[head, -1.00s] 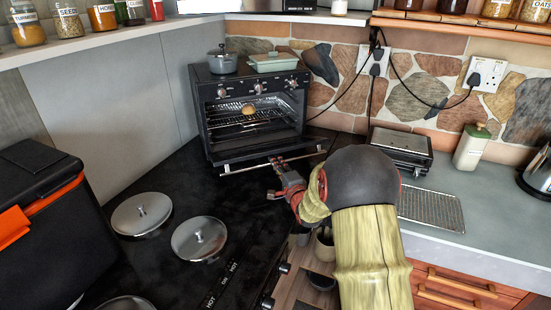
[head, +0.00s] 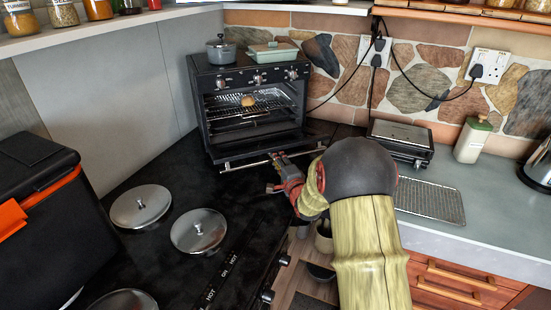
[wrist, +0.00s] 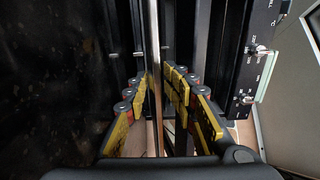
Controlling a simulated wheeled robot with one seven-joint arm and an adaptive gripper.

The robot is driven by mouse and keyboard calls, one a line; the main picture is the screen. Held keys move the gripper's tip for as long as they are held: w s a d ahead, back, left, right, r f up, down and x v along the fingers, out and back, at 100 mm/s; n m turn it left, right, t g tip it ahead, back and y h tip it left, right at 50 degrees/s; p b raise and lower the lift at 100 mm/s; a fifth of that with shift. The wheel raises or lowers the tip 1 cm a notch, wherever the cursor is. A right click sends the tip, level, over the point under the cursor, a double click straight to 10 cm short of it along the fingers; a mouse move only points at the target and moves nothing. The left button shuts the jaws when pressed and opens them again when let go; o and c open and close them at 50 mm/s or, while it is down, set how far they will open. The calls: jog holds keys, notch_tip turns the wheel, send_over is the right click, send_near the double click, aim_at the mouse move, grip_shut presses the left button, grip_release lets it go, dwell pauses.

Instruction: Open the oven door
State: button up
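The black oven (head: 250,100) stands on the dark worktop against the stone wall. Its cavity shows, with a wire rack and a brown bun on it. The oven door is tilted down in front; its light handle bar (head: 243,164) lies low before the oven. My gripper (head: 275,158) is at the middle of the bar. In the wrist view the handle bar (wrist: 154,50) runs between my gripper's yellow-padded fingers (wrist: 161,78), which are close in on both sides of it. Contact at the fingertips is hard to make out. My arm hides the worktop edge.
A grey pot (head: 221,50) and a green dish (head: 272,53) stand on the oven. Round steel lids (head: 198,230) lie on the dark hob at left, near a black and orange box (head: 38,215). A black grill (head: 401,138) and a wire rack (head: 430,202) are at right.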

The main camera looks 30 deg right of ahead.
jog(key=shift+o, duration=0.8)
jog(key=shift+s+r, duration=0.1)
jog(key=s, duration=0.4)
jog(key=s+a, duration=0.1)
jog(key=s, duration=0.3)
jog(key=s+a, duration=0.1)
jog(key=s, duration=0.3)
jog(key=shift+a, duration=0.2)
jog(key=shift+w, duration=0.1)
jog(key=shift+c, duration=0.2)
